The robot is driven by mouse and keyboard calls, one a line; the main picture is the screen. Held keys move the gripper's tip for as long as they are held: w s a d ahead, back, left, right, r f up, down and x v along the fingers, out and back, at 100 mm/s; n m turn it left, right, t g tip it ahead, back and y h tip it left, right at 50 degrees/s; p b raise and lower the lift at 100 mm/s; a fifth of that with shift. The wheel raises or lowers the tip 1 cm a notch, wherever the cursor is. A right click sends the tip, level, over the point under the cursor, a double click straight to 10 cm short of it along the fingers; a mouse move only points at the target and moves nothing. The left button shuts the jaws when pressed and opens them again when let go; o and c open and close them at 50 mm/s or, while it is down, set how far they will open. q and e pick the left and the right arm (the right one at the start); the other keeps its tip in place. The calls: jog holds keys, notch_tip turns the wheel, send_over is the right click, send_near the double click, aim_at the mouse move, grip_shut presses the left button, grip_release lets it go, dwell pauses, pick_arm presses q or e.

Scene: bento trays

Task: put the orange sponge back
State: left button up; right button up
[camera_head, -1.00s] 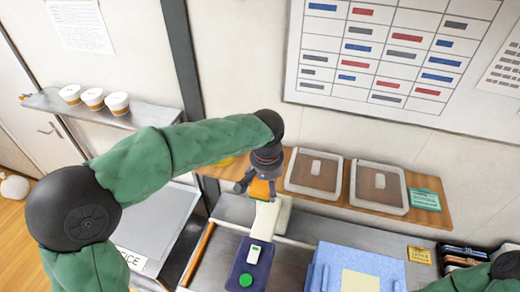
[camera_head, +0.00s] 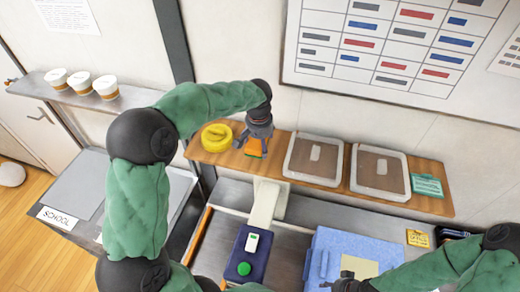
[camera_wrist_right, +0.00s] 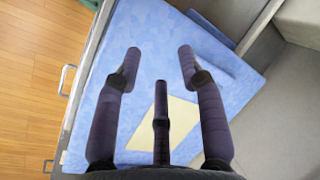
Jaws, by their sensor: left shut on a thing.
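My left gripper (camera_head: 257,140) is shut on the orange sponge (camera_head: 254,149). In the head view, the sponge appears over the wooden shelf (camera_head: 300,183), between a yellow round thing and a lidded tray. The fingers hide its upper part, and I cannot tell whether it touches the shelf. My right gripper (camera_head: 345,284) is at the bottom of the head view. In the right wrist view its fingers (camera_wrist_right: 160,75) are spread apart and empty above the blue box (camera_wrist_right: 210,75) with a pale yellow sheet (camera_wrist_right: 150,128).
The yellow round thing (camera_head: 217,140), two clear-lidded trays (camera_head: 314,150) (camera_head: 380,176) and a teal packet (camera_head: 426,186) are on the shelf. A dark blue block (camera_head: 246,256) with a green button lies below. Cups (camera_head: 80,80) stand on the left shelf.

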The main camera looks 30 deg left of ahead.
aim_at(260, 148)
pick_arm(q)
jog(key=shift+w+a+f, duration=0.3)
jog(key=shift+w+f, duration=0.15)
jog(key=shift+f, duration=0.15)
jog(key=shift+w+a+f, duration=0.25)
jog(key=shift+w+f, duration=0.15)
jog(key=shift+f, duration=0.2)
pick_arm(e)
jog(key=shift+f, duration=0.35)
pick_arm(q)
notch_tip(260, 148, down, 3)
jog(key=shift+f+b, duration=0.1)
jog(key=shift+b, duration=1.05)
pick_arm(e)
jog(key=shift+f, duration=0.9)
jog(key=shift+r, duration=0.1)
pick_arm(q)
jog(key=o, duration=0.6)
jog(key=shift+s, duration=0.1)
pick_arm(e)
jog(key=shift+f, duration=0.2)
pick_arm(q)
jog(key=shift+o, duration=1.4)
